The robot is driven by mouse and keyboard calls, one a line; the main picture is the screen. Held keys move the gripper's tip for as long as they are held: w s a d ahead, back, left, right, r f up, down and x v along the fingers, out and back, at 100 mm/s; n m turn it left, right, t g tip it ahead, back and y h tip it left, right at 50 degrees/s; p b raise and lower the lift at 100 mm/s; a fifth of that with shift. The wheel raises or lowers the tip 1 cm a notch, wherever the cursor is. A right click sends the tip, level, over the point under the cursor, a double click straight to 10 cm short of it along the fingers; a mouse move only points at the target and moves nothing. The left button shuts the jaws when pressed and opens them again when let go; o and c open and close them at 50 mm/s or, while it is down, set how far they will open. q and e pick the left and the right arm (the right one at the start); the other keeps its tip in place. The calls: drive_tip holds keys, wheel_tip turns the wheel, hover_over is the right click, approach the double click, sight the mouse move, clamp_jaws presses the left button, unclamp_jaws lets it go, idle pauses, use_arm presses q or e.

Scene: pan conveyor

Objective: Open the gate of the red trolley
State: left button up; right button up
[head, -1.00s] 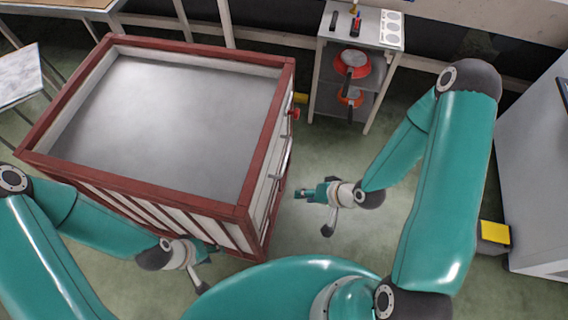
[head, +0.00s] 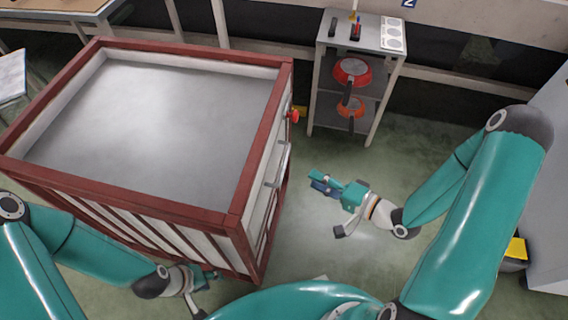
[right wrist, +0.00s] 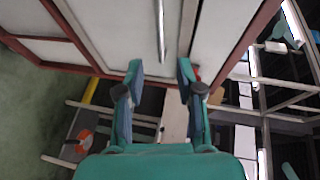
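The red trolley (head: 187,208) is a large red-framed box with white panels and a grey top, at the left of the head view. Its right side carries a silver bar handle (head: 279,165) and a red knob (head: 293,116). This side looks flush with the frame. My right gripper (head: 317,182) is to the right of the handle, apart from it. In the right wrist view my right gripper (right wrist: 160,70) is open and empty, with the handle (right wrist: 161,30) ahead between its fingers. My left gripper (head: 212,290) is low by the trolley's near corner, its fingers partly hidden.
A grey shelf stand (head: 318,85) behind holds red pans (head: 352,71). A grey cabinet (head: 550,220) stands at the right edge, with a yellow item (head: 516,248) beside it. The green floor right of the trolley is clear.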

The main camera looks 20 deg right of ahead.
sight(284, 163)
drive_tip(key=x, duration=1.1)
drive_tip(key=shift+w+a, duration=0.1)
drive_tip(key=shift+w, duration=0.05)
drive_tip(key=shift+c, duration=0.4)
clamp_jaws()
